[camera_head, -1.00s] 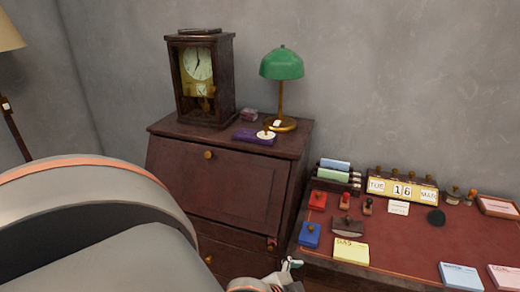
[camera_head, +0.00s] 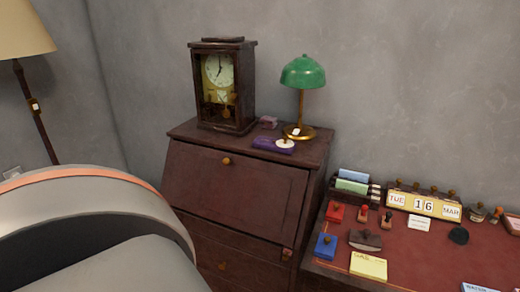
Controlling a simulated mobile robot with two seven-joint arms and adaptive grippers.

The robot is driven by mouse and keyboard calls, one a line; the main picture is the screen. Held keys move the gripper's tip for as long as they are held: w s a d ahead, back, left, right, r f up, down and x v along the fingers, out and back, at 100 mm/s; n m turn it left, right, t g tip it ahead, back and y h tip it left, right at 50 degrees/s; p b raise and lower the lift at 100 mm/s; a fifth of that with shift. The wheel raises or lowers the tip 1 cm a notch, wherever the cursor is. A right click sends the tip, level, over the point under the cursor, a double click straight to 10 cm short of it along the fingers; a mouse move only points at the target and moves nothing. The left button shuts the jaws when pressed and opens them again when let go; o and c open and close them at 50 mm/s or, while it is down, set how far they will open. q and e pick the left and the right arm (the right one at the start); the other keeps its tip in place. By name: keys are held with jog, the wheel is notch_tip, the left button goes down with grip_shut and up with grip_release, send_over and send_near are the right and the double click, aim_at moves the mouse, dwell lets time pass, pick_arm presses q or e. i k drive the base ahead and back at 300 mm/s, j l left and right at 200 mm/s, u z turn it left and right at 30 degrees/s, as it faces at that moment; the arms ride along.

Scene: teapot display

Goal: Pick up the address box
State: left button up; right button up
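No label in view reads as an address box. A dark holder with a blue and a green card block (camera_head: 352,182) stands at the back left of the red-topped desk (camera_head: 440,262), and I cannot tell whether it is the address box. A small reddish box (camera_head: 268,122) sits on the cabinet between the clock and the lamp. Neither of my grippers shows in this view.
A dark wooden cabinet (camera_head: 240,190) bears a clock (camera_head: 222,85), a green lamp (camera_head: 303,72) and a purple item (camera_head: 270,144). The desk holds a calendar (camera_head: 424,203), stamps, ink pads and a yellow notepad (camera_head: 368,265). A floor lamp (camera_head: 25,30) stands left.

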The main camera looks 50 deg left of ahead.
aim_at(265, 143)
jog(key=i+j+u, duration=0.1)
jog(key=u, duration=1.35)
jog(key=i+l+u, duration=0.15)
jog(key=i, duration=0.2)
